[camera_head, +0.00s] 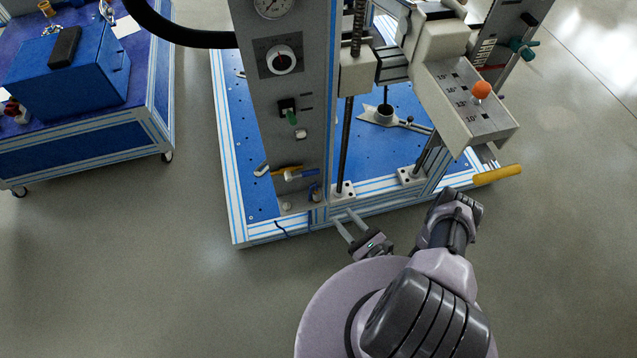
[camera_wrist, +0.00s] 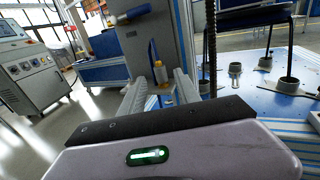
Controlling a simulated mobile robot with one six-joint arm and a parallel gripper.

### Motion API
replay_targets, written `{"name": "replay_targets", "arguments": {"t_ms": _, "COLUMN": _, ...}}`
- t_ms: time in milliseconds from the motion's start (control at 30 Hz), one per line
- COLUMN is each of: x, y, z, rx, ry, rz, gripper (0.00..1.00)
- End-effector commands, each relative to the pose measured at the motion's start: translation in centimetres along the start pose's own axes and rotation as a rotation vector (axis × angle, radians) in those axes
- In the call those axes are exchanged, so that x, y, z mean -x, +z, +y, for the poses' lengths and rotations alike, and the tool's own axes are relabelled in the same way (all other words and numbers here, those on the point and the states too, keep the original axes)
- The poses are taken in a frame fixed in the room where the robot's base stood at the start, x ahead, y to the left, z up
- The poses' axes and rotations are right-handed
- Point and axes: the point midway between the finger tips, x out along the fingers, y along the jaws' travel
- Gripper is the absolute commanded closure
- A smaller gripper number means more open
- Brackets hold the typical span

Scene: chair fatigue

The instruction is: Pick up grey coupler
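My gripper (camera_head: 344,217) is low in front of the machine's base, its two fingers apart with nothing between them. In the wrist view the open fingers (camera_wrist: 160,92) point at the column's lower front. I cannot tell for sure which part is the grey coupler. In the wrist view, grey cylindrical parts stand on the plate at right, one nearer (camera_wrist: 289,85) and one farther back (camera_wrist: 265,62).
The grey column (camera_head: 290,100) with gauge and knobs rises beyond my gripper. Small yellow and blue handles (camera_head: 300,174) stick out from its lower front. A yellow-handled lever (camera_head: 497,175) juts out at right. A blue cart (camera_head: 90,140) stands at left. Floor is clear between.

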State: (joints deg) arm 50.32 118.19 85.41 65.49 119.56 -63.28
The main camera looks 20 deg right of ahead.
Motion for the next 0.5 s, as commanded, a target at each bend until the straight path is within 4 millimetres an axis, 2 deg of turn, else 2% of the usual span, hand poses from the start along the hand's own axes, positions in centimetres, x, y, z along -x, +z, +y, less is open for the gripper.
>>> {"name": "replay_targets", "arguments": {"t_ms": 33, "x": -1.6, "y": 0.2, "z": 0.3, "rx": 0.003, "ry": 0.013, "rz": -0.001, "gripper": 0.61}}
{"name": "replay_targets", "arguments": {"t_ms": 200, "x": -6.6, "y": 0.3, "z": 0.3, "rx": 0.003, "ry": 0.012, "rz": -0.002, "gripper": 0.61}}
{"name": "replay_targets", "arguments": {"t_ms": 500, "x": -11.2, "y": -0.5, "z": 0.3, "rx": 0.001, "ry": 0.009, "rz": -0.003, "gripper": 0.61}}
